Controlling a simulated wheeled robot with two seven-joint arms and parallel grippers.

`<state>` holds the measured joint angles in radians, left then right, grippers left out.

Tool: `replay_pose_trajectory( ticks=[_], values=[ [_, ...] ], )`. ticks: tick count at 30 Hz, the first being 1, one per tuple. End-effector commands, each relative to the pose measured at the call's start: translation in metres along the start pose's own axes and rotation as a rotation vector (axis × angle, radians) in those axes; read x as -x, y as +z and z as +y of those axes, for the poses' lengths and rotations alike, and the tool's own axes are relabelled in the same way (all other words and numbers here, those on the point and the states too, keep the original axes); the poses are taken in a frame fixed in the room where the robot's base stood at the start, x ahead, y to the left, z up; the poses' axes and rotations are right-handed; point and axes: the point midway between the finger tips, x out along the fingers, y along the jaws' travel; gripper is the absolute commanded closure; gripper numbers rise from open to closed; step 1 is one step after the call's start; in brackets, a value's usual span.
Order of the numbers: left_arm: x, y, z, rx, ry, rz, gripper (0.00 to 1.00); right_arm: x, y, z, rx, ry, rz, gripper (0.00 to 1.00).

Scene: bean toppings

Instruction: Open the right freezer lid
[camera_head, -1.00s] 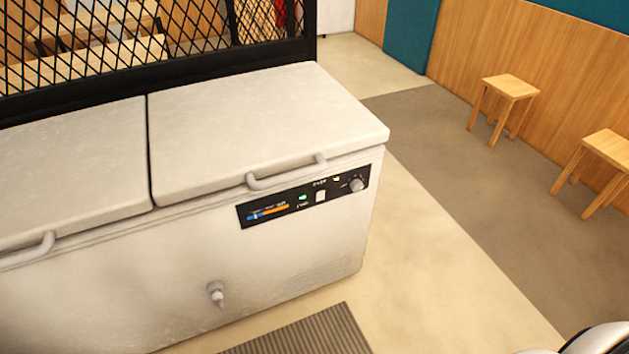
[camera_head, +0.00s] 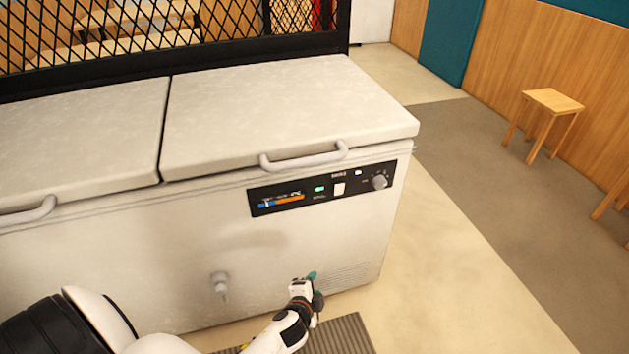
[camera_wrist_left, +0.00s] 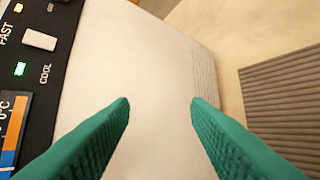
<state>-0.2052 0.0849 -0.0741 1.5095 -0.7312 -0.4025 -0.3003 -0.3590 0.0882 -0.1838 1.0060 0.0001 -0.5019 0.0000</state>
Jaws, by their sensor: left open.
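The white chest freezer has a closed right lid (camera_head: 280,105) with a light grey bar handle (camera_head: 303,158) on its front edge. My left gripper (camera_head: 312,277) is in front of the freezer's lower front, below the handle and the control panel, apart from the handle. In the left wrist view its two green fingers (camera_wrist_left: 160,105) stand wide apart with nothing between them, facing the white front wall. The handle does not show in that view. My right gripper is in neither view.
The control panel (camera_head: 318,188) sits under the right handle. The closed left lid (camera_head: 80,135) adjoins the right one. A drain tap (camera_head: 220,285) juts from the front. A black mesh partition (camera_head: 180,50) stands behind. A ribbed mat (camera_head: 340,338) lies on the floor.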

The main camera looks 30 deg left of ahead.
Motion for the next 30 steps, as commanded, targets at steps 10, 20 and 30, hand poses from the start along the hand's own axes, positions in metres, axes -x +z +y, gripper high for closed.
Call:
replay_pose_trajectory(
  ticks=[10, 20, 30],
  values=[
    [0.073, 0.038, 0.223, -0.326, 0.661, 0.081, 0.57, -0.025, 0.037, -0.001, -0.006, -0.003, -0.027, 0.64],
    [0.074, 0.042, 0.269, -0.359, 0.740, 0.112, 0.57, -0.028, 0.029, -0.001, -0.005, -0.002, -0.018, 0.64],
    [0.025, 0.043, 0.312, -0.358, 0.737, 0.113, 0.57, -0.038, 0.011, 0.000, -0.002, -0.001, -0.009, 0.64]
  ],
)
